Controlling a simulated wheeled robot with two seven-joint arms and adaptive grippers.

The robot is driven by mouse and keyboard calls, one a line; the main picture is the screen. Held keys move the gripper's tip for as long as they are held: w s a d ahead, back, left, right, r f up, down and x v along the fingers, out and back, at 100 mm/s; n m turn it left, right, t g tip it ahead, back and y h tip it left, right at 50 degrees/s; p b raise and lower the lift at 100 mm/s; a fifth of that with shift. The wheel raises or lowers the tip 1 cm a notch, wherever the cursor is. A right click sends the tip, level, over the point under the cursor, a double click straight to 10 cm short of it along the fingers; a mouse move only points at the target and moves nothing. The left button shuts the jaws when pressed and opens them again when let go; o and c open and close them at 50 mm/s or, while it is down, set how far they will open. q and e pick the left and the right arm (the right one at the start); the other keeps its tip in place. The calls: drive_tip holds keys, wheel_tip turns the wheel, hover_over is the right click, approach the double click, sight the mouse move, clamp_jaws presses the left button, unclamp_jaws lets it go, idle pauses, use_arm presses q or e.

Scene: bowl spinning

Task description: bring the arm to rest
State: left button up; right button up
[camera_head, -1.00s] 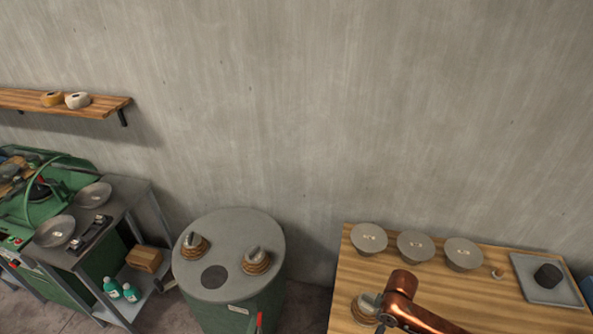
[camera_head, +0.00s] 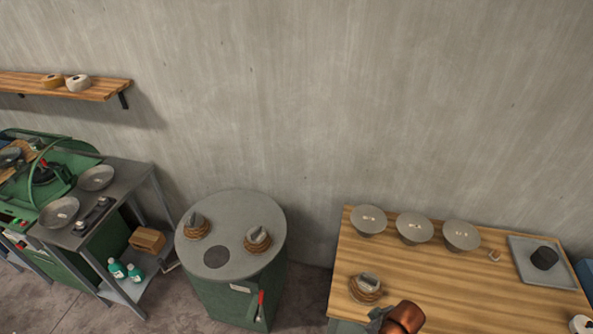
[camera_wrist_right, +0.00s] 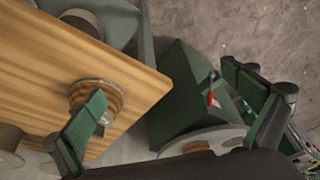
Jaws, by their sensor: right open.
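My left gripper is in neither view.
Three grey bowls (camera_head: 415,228) stand along the table's back. A grey tray (camera_head: 530,278) with a dark lump is at the right. A green round-topped cabinet (camera_head: 232,260) holds two similar ringed pieces. Open floor (camera_head: 305,290) lies between cabinet and table.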

drive_tip(key=s+d+m+t+h, duration=0.1)
drive_tip(key=s+d+m+h, duration=0.2)
drive_tip(key=s+d+m, duration=0.8)
drive_tip(key=s+d+f+n+g+b, duration=0.1)
drive_tip(key=s+f+n+b, duration=0.1)
drive_tip(key=f, duration=1.4)
drive_tip(key=s+d+f+n+b, duration=0.1)
drive_tip(key=f+n+b, duration=0.15)
drive_tip(key=f, duration=1.25)
drive_tip(key=s+f+g+b, duration=0.1)
drive_tip(key=s+f+b, duration=0.1)
drive_tip(key=s+f, duration=0.8)
drive_tip(key=s+f+b, duration=0.3)
drive_tip(key=s+f, duration=0.7)
drive_tip(key=f, duration=0.6)
drive_tip(key=shift+s+a+g, duration=0.25)
drive_tip(key=shift+a+g, duration=0.15)
